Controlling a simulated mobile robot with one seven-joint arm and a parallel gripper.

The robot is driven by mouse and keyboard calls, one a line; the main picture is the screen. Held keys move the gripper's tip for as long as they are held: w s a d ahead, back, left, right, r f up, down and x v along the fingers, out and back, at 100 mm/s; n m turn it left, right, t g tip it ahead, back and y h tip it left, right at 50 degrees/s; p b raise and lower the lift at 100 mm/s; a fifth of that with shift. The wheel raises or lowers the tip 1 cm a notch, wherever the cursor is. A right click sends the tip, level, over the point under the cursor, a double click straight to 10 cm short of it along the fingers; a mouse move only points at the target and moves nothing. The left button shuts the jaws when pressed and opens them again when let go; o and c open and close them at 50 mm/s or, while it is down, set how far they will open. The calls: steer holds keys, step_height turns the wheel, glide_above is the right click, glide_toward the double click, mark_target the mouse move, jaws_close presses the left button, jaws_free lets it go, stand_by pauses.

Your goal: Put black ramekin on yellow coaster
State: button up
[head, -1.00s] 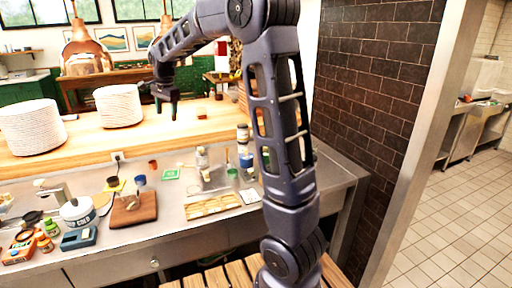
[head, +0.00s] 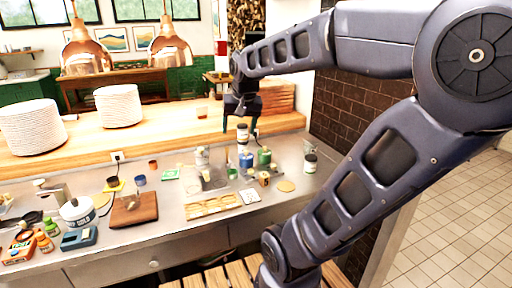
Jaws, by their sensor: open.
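A small dark cup-like dish (head: 113,182), seemingly the black ramekin, shows on the left part of the steel counter in the head view. A yellow flat piece (head: 118,188), seemingly the yellow coaster, shows directly under or just in front of it. At this size I cannot tell whether the dish rests fully on it. My gripper (head: 241,129) is open and empty, pointing down above the back right of the counter, well to the right of both. It is above the group of jars.
A brown board (head: 134,209) lies just in front of the yellow piece, with a blue cup (head: 140,180) close by. Jars, including a green one (head: 264,156), crowd the counter below my gripper. Plate stacks (head: 119,107) stand on the wooden shelf. Copper lamps (head: 170,52) hang behind.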

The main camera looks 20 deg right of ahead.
steer(key=s+d+f+n, duration=0.2)
steer(key=s+f, duration=0.2)
steer(key=s, duration=0.3)
steer(key=shift+s+d+t, duration=0.3)
steer(key=shift+s+d, duration=0.05)
